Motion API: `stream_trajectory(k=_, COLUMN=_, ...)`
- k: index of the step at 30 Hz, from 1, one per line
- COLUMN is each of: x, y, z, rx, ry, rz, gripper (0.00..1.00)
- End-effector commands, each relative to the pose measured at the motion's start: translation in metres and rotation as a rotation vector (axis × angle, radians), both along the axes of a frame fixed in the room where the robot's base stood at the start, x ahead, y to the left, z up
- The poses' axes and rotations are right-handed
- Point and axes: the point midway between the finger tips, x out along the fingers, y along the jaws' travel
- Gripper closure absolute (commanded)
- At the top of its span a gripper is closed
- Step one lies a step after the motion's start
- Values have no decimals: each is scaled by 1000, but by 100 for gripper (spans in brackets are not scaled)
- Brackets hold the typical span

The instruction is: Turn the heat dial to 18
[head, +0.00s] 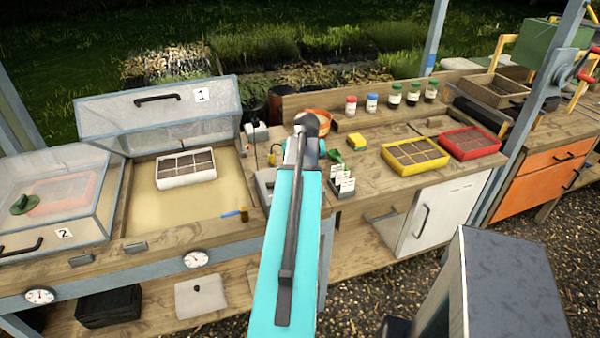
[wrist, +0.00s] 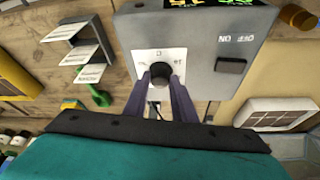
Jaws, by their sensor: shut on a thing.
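The heat dial (wrist: 160,69) is a dark round knob on a white plate on the front of a grey control box (wrist: 201,55). My gripper (wrist: 161,83) has its two dark fingers on either side of the knob, shut on it. A black display (wrist: 205,4) with green and yellow digits is cut off at the top edge of the wrist view, so I cannot read it fully. In the head view the control box (head: 264,183) is mostly behind my turquoise arm, and the dial and fingertips are hidden.
A dark switch (wrist: 230,65) sits beside the dial. A label holder with white cards (head: 343,183) and a green tool (head: 335,156) lie close to the box. An open cold frame with a white seed tray (head: 186,181) stands at left. Yellow (head: 415,166) and red trays (head: 469,154) lie at right.

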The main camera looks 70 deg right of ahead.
Motion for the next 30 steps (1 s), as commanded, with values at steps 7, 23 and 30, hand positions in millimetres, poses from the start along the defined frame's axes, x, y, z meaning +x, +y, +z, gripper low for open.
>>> stream_trajectory(k=7, x=-5, y=-5, z=-1, rx=-6, ry=5, rz=182, gripper=98)
stream_trajectory(k=23, x=-5, y=-7, z=0, rx=-6, ry=5, rz=477, gripper=98)
stream_trajectory(k=30, x=-5, y=-6, z=1, rx=-6, ry=5, rz=509, gripper=98)
